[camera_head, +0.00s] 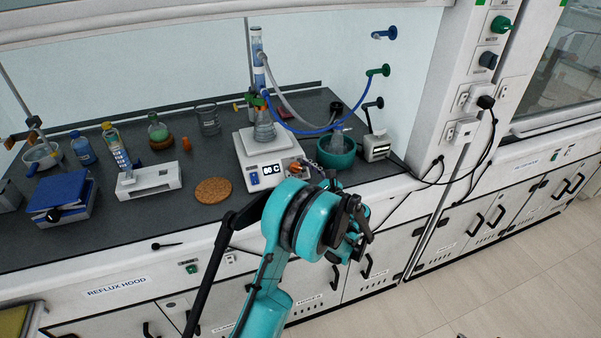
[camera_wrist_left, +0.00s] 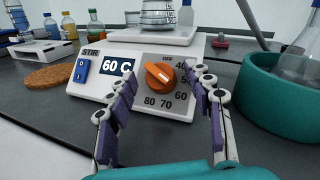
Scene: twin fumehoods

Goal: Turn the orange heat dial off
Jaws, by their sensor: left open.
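The orange heat dial (camera_wrist_left: 160,77) is on the sloped front of a white stirrer hotplate (camera_wrist_left: 110,40). A white mark runs across the dial; printed around it are OFF and numbers from 40 to 80. The display (camera_wrist_left: 116,67) reads 60 C. The hotplate is also in the head view (camera_head: 250,157), its dial partly masked by my gripper. My left gripper (camera_wrist_left: 159,93) is open, its purple-padded fingers reaching toward the dial, one on each side in the wrist view. I cannot tell whether they touch it. My right gripper is not in view.
A glass flask and column (camera_head: 264,130) with hoses stand on the hotplate. A teal bowl (camera_head: 335,152) is close to its right, a cork mat (camera_head: 213,191) to its left. A blue rocker switch (camera_wrist_left: 81,70) is left of the display. Bottles stand farther left.

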